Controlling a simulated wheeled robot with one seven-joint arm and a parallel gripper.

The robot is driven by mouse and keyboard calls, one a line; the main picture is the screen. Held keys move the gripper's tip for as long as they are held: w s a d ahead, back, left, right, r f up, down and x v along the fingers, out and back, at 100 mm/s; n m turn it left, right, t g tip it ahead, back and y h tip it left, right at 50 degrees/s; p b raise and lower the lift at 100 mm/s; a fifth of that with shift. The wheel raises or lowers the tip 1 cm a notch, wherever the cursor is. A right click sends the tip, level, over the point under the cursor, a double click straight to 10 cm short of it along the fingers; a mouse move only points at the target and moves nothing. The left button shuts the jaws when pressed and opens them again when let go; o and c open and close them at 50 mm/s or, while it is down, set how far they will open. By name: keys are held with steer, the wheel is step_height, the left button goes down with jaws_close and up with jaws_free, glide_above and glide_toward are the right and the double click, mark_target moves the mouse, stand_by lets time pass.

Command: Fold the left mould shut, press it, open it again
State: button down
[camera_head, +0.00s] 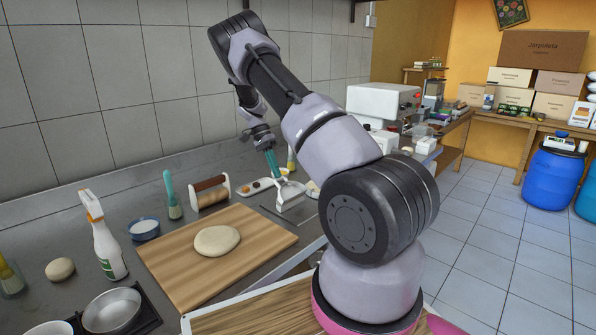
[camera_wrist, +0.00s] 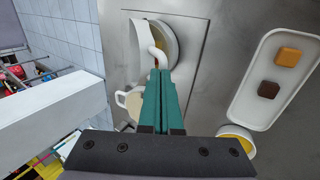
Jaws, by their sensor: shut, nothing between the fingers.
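A white hinged mould (camera_wrist: 172,42) sits on a grey plate in the wrist view, one half flat with a yellowish inside and the other standing up at its left, so it looks partly open. A white curved handle (camera_wrist: 155,54) shows right by my fingertips. My gripper (camera_wrist: 160,75) is shut and empty, its teal fingers pointing at the mould; whether they touch the handle I cannot tell. In the head view my gripper (camera_head: 271,163) is just above a white mould piece (camera_head: 290,195) on the counter. My fingers hide part of the mould in the wrist view.
A white tray (camera_wrist: 245,112) with an orange and a brown square lies right of the mould. A wooden board (camera_head: 180,270) with dough, a spray bottle (camera_head: 106,245) and a roller stand (camera_head: 211,191) stand to the left. The wall closes off the back.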

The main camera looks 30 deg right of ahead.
steer(key=shift+w+a+f, duration=0.2)
steer(key=shift+w+f, duration=0.3)
steer(key=shift+f, duration=0.2)
steer(key=shift+w+a+f, duration=0.15)
steer(key=shift+w+f, duration=0.35)
steer(key=shift+f, duration=0.15)
